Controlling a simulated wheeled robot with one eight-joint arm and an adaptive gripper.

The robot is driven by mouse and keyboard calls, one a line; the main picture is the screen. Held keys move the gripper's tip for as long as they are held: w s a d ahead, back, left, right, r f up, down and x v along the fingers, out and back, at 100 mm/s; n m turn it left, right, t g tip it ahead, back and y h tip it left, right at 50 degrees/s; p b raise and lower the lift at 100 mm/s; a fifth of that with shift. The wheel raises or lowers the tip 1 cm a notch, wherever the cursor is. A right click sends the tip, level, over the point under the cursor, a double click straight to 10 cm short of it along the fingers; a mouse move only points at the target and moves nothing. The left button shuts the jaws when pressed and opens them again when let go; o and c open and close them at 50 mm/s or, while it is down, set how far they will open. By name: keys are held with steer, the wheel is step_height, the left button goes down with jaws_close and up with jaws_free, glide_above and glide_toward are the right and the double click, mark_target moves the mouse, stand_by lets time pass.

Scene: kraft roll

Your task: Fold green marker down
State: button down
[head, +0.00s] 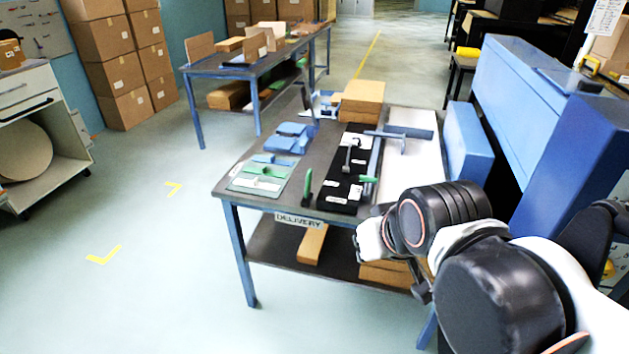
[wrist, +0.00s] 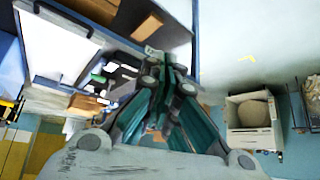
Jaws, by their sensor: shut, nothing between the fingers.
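A green marker (head: 307,187) stands upright near the front edge of the blue-legged delivery table (head: 231,185), left of a black tray with white labels. In the wrist view a small green piece (wrist: 97,78) shows by dark parts; I cannot tell if it is the same marker. My gripper (wrist: 168,60) is shut and empty, its green-lined fingers together. In the head view my arm hangs at the table's front right corner, and its fingers are mostly hidden. The gripper is apart from the marker.
The black tray (head: 336,194) holds grey tools beside the marker. Blue blocks (head: 291,137) and green pieces (head: 262,183) lie on the left side. Cardboard boxes (head: 362,97) sit at the back. A blue cabinet (head: 540,100) stands right. The floor left of the table is clear.

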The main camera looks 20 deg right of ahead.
steer(key=w+d+r+m+y+p, duration=0.1)
steer(key=w+r+p, duration=0.1)
steer(key=w, duration=0.6)
steer(key=w+d+r+m+p, duration=0.1)
steer(key=w+p, duration=0.1)
steer(key=w, duration=0.6)
steer(key=w+d+f+m+p, duration=0.1)
steer(key=w+d+f+p, duration=0.1)
steer(key=w+f, duration=0.2)
steer(key=w+d+f+m+y+p, duration=0.1)
steer(key=w+d+f+p, duration=0.1)
steer(key=w, duration=0.8)
step_height(320, 180, down, 2)
steer(key=shift+w+d+f+y+p, duration=0.1)
steer(key=shift+w+d+y+p, duration=0.25)
steer(key=shift+d, duration=0.25)
